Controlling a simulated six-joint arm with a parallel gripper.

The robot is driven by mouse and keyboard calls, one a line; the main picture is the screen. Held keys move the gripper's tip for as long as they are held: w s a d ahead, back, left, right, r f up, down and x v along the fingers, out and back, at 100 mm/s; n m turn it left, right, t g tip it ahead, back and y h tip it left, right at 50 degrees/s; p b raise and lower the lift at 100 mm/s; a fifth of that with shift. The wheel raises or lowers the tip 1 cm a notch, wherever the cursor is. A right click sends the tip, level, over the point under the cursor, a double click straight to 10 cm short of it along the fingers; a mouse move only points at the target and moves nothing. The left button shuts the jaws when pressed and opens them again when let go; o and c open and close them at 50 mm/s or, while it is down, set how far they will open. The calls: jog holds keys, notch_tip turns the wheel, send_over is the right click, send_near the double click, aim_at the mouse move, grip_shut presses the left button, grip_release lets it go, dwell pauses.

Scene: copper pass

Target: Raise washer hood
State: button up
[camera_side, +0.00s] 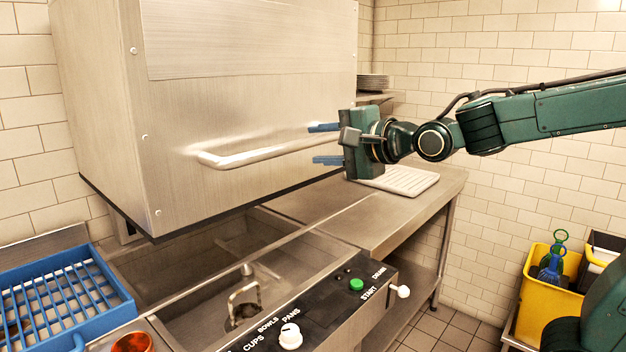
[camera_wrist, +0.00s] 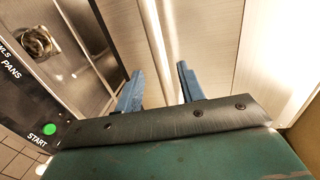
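The washer hood (camera_side: 240,110) is a large brushed-metal box. Its lower edge stands above the open wash basin (camera_side: 215,275), whose inside shows. The hood handle (camera_side: 235,158) is a pale metal bar across the hood's front. My gripper (camera_side: 314,144) is at the handle's right end, with one blue finger above the bar and one below. In the wrist view, my gripper (camera_wrist: 158,84) has its fingers apart, with the handle (camera_wrist: 153,35) running between them. A gap shows beside the bar, so the fingers are open around it. Whether either finger touches it cannot be told.
A control panel (camera_side: 325,305) with a green start button and knobs lies in front of the basin. A blue rack (camera_side: 60,295) is at left. A white ribbed tray (camera_side: 400,180) lies on the right counter. A yellow bucket (camera_side: 548,290) stands at lower right.

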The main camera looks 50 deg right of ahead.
aim_at(300, 145)
jog(key=shift+w+f, duration=0.25)
jog(key=shift+w, duration=0.9)
jog(key=shift+w+f, duration=0.2)
jog(key=shift+w, duration=0.95)
jog(key=shift+w+f, duration=0.25)
jog(key=shift+w, duration=0.9)
grip_shut()
